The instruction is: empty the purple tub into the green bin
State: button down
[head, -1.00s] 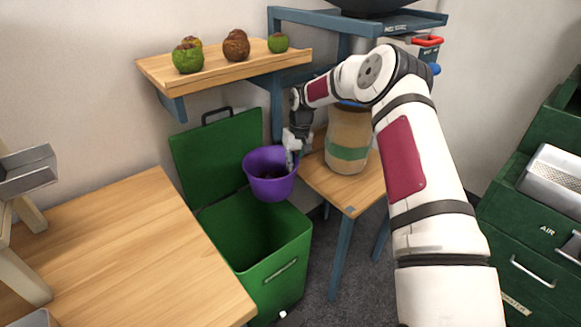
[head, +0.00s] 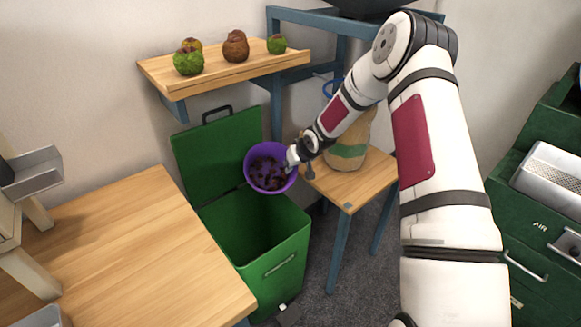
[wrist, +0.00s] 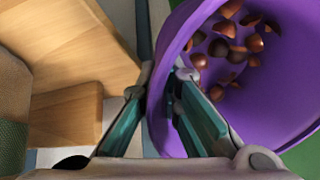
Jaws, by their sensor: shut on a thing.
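The purple tub (head: 252,160) is held above the open green bin (head: 262,262), tilted so that its mouth faces the head camera. Dark brown pieces lie inside it. In the wrist view the tub (wrist: 165,108) shows several brown chestnuts (wrist: 236,48) against its inner wall. My gripper (head: 291,157) is shut on the tub's right rim. In the wrist view one finger of my gripper (wrist: 158,100) is outside the wall and one is inside. The bin's lid (head: 200,150) stands open behind it. The part of the bin's inside that shows looks empty; its floor is partly hidden.
A wooden shelf (head: 215,72) with several green and brown fruits is above the bin. A small wooden table (head: 348,190) with a burlap sack (head: 350,135) stands at the right. A wooden worktop (head: 130,250) is at the left front. Green drawers (head: 540,235) are at far right.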

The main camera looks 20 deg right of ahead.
aim_at(294, 173)
jog(key=shift+f+t+b, duration=0.15)
jog(key=shift+t+b, duration=0.35)
jog(key=shift+b, duration=0.45)
jog(key=t+b, duration=0.1)
jog(key=b, duration=0.1)
jog(key=t+b, duration=0.1)
jog(key=b, duration=0.2)
jog(key=shift+s+t, duration=0.3)
jog(key=shift+t, duration=0.1)
jog(key=t+b, duration=0.1)
jog(key=b, duration=0.3)
jog(key=s+t+b, duration=0.1)
jog(key=t+b, duration=0.1)
jog(key=b, duration=0.2)
jog(key=s+f+t+b, duration=0.1)
jog(key=b, duration=0.4)
jog(key=shift+n+t, duration=0.3)
jog(key=shift+t, duration=0.1)
jog(key=shift+s+f+t+b, duration=0.5)
jog(key=shift+t+b, duration=0.3)
jog(key=shift+b, duration=0.4)
jog(key=shift+s+r+n+t+y+p, duration=0.2)
jog(key=shift+s+r+t+y, duration=0.1)
jog(key=shift+s+t, duration=0.55)
jog(key=shift+s+r+n+t+y+p, duration=0.1)
jog(key=shift+s+r+n+t+y, duration=0.15)
jog(key=shift+s+t, duration=0.6)
jog(key=shift+w+t, duration=0.3)
